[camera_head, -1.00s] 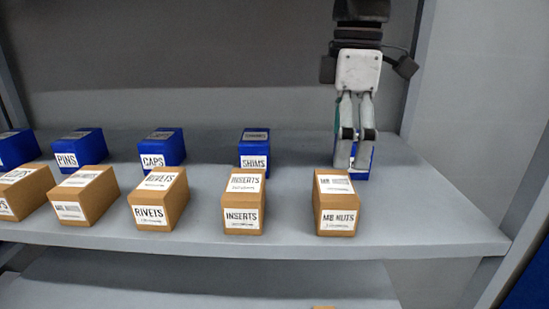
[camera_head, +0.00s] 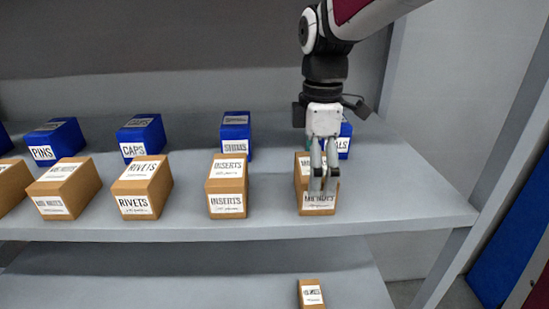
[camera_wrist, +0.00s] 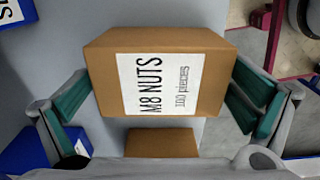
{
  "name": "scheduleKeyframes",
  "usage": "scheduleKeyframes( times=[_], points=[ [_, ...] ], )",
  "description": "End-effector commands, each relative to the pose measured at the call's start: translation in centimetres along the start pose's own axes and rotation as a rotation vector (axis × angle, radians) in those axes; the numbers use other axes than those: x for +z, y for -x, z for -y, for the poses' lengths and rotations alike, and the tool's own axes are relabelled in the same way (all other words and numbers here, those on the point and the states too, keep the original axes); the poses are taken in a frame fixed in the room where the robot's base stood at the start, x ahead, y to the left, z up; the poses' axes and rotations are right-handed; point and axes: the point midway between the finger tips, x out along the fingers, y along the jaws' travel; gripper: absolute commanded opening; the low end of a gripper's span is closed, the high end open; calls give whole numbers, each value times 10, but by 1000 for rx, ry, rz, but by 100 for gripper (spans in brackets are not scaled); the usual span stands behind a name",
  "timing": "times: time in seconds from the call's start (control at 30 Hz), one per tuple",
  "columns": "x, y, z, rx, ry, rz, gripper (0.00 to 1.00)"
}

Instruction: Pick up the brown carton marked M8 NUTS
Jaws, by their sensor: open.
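The brown carton marked M8 NUTS (camera_head: 318,204) stands at the front right of the shelf, with white labels on its top and front. It fills the middle of the wrist view (camera_wrist: 205,80), its M8 NUTS label clearly readable. My gripper (camera_head: 323,185) is over the carton in the head view and hides part of its top and front. In the wrist view my gripper (camera_wrist: 150,115) is open, with one green-padded finger on either side of the carton. I cannot tell whether the pads touch it.
A brown INSERTS carton (camera_head: 227,187) stands to the left, with RIVETS (camera_head: 141,188) beyond it. Blue boxes form the row behind, including SHIMS (camera_head: 236,134) and one (camera_head: 344,140) just behind my gripper. Another brown carton (camera_head: 311,294) sits on the lower shelf.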

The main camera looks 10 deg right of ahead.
Motion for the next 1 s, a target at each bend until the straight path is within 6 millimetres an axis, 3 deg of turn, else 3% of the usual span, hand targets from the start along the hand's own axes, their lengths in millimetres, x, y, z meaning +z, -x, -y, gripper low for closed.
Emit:
scheduleKeyframes(
  times=[0.2, 0.47, 0.5, 0.73, 1.0],
  points=[
    [0, -26, 1, -3, -1, 0, 100],
    [0, -30, 0, 1, -1, -1, 100],
    [0, -30, 0, 1, -1, -1, 98],
    [0, -30, 0, 0, -1, -1, 46],
    [0, -28, -1, 2, -1, -1, 46]
  ],
)
